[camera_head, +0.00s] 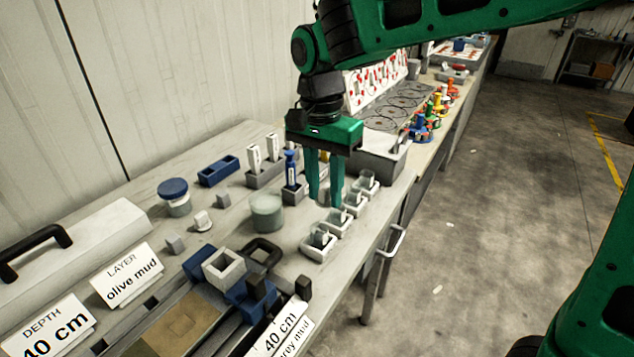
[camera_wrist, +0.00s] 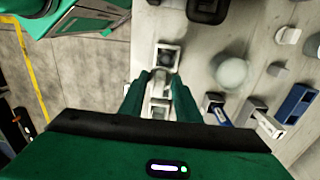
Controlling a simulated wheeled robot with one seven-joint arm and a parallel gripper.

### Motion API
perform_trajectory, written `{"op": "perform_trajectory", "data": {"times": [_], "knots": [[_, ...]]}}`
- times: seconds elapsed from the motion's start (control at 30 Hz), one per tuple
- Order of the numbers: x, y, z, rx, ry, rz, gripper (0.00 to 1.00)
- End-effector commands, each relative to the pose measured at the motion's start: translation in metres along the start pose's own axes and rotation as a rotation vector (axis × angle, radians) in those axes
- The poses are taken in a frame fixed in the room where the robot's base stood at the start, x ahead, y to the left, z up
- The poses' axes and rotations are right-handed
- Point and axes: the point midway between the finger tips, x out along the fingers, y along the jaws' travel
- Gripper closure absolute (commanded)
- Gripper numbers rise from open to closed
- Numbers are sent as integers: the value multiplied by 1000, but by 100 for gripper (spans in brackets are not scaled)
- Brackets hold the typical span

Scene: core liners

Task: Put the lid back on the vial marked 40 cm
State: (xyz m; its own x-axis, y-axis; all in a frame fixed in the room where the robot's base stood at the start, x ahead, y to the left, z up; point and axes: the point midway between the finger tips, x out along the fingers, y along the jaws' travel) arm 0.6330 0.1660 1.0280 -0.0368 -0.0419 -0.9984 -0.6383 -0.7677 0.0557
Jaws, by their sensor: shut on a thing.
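My gripper (camera_head: 326,202) points down over the row of small clear vials, its green fingers closed on a small grey thing, apparently a lid. In the wrist view my gripper (camera_wrist: 160,76) has this grey piece (camera_wrist: 160,87) between its fingertips; the fingers hide part of it. The vials stand in white square holders along the table's front edge: the nearest vial (camera_head: 319,239), a second vial (camera_head: 336,220), a third vial (camera_head: 353,200) beside the fingers, and a far vial (camera_head: 367,181). Marks on the vials are too small to read.
A frosted round jar (camera_head: 267,212) stands left of the vials. Cards reading "DEPTH 40 cm" (camera_head: 48,332) and "LAYER olive mud" (camera_head: 127,275) stand at near left.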

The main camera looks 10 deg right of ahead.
Motion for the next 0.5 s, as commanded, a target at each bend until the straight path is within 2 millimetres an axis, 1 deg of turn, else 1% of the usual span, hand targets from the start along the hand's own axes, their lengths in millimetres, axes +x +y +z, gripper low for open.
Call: {"op": "perform_trajectory", "data": {"times": [0.1,0.2,0.5], "knots": [[9,-6,9,-19,0,2,91],[17,-10,13,-26,1,2,91],[42,-13,16,-31,1,2,91]]}}
